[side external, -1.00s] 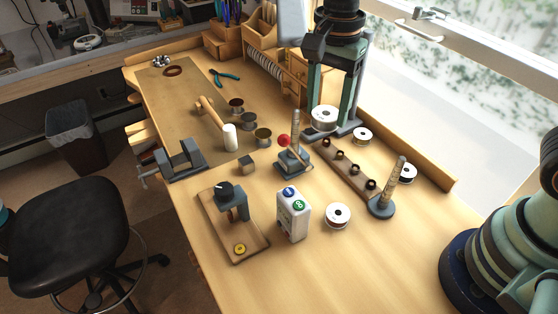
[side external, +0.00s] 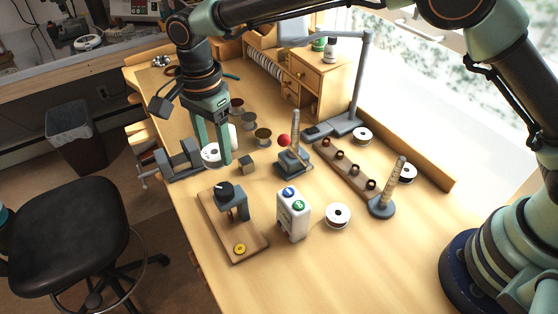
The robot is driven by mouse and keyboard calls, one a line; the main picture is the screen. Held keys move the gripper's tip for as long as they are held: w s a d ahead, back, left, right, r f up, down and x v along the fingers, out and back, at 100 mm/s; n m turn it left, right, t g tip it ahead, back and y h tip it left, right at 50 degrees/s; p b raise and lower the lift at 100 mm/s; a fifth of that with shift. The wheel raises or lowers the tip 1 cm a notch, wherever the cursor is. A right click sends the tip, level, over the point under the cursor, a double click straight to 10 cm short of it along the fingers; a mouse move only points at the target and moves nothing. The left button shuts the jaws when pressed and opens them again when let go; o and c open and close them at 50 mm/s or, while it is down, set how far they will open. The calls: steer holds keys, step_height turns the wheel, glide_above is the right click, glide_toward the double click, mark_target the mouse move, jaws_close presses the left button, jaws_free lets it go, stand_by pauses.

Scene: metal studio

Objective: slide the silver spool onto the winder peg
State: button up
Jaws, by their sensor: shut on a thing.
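The silver spool (side external: 210,154) has pale flanges and sits between the fingers of my gripper (side external: 213,155), which is shut on it. The fingers point down and partly hide the spool. It appears beside the right end of the grey vise (side external: 180,163); its height above the bench cannot be told. The winder (side external: 291,163) has a dark base, a red crank knob (side external: 283,140) and an upright, bare peg (side external: 296,128). My gripper is well to the left of the peg.
Dark and copper spools (side external: 263,137) and a small wooden block (side external: 247,166) stand between gripper and winder. A post rail (side external: 345,170), a ringed cone (side external: 392,185), a white box (side external: 293,213) and a lamp (side external: 362,80) are nearby.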

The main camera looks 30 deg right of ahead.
steer(key=shift+a+f, duration=0.75)
steer(key=shift+f, duration=2.3)
steer(key=shift+f, duration=2.05)
steer(key=o, duration=1.5)
steer(key=shift+c, duration=0.2)
steer(key=shift+r, duration=0.15)
step_height(320, 180, up, 12)
steer(key=shift+f, duration=0.1)
